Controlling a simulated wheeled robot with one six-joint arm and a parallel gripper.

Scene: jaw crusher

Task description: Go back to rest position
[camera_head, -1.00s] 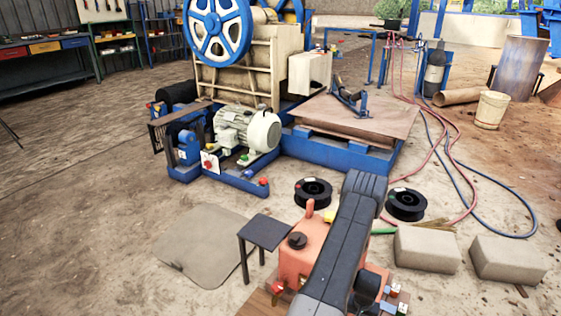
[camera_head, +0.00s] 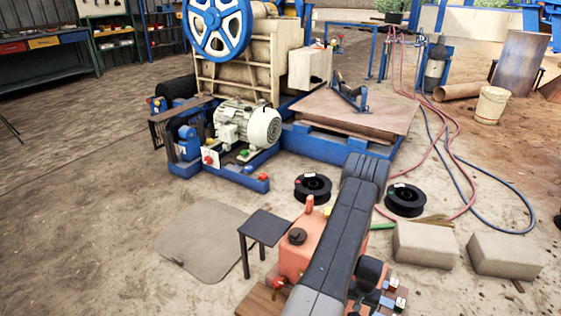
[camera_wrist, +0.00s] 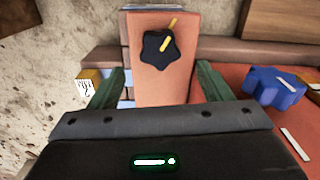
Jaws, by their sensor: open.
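My gripper (camera_wrist: 160,80) shows in the wrist view as two dark green fingers, spread apart with nothing held between them. Beyond the fingers, in line with the gap, is an orange-red block (camera_wrist: 160,82) with a black star-shaped knob (camera_wrist: 160,47) bearing a yellow mark. A blue star knob (camera_wrist: 274,87) lies to the right on a red surface. In the camera_head view my dark grey arm reaches up over the orange machine (camera_head: 300,250), hiding part of it. My fingers cannot be made out there.
A small dark stool (camera_head: 265,228) stands left of the orange machine. Two black spools (camera_head: 312,187) and two beige blocks (camera_head: 425,245) lie around my arm. The crusher with its blue wheel (camera_head: 217,25) and motor (camera_head: 248,124) stands behind. Hoses cross the floor at right; the left floor is open.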

